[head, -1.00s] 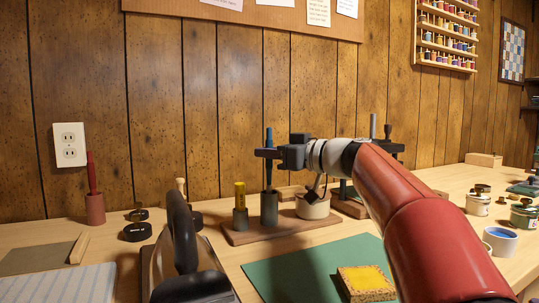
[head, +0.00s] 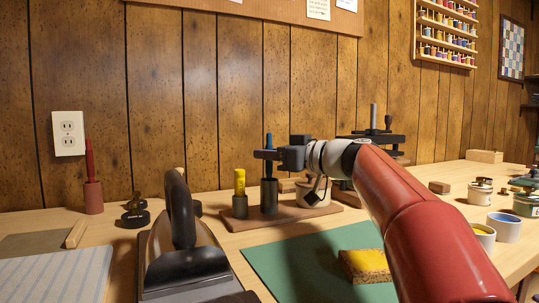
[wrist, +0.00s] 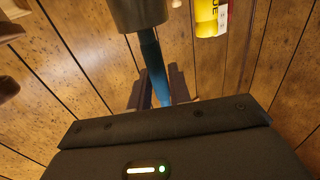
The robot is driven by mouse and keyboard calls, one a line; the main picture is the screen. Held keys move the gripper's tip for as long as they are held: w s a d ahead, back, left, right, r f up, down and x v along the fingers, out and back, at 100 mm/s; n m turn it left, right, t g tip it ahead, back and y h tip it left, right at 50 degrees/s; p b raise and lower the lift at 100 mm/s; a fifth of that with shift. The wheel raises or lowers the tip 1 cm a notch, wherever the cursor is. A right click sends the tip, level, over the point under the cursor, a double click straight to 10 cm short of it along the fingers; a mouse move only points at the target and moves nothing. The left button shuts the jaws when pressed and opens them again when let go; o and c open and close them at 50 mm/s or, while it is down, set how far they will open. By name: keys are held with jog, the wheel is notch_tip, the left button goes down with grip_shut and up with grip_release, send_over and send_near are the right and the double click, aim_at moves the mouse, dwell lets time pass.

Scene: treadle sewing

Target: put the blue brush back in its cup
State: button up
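The blue brush (head: 269,141) stands nearly upright, with its top showing above my gripper (head: 266,154). Its lower end goes down into the mouth of the grey-green cup (head: 269,195) on a wooden base; how deep is hidden. In the wrist view the blue shaft (wrist: 155,65) runs from the rim of the cup (wrist: 138,12) to between the two fingers of my gripper (wrist: 158,88). The fingers appear closed on the shaft, a short way above the cup's rim.
A yellow item (head: 239,181) stands in a shorter cup on the left, and a cream pot (head: 313,192) stands on the right. An iron (head: 183,240) is in front at the left. A green mat (head: 295,262) with a yellow-topped sponge (head: 366,266) lies in front.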

jog(key=o, duration=0.4)
jog(key=shift+c, duration=0.2)
jog(key=shift+d, duration=0.1)
jog(key=v, duration=0.7)
jog(key=shift+s+d+b, duration=0.25)
jog(key=shift+b, duration=0.1)
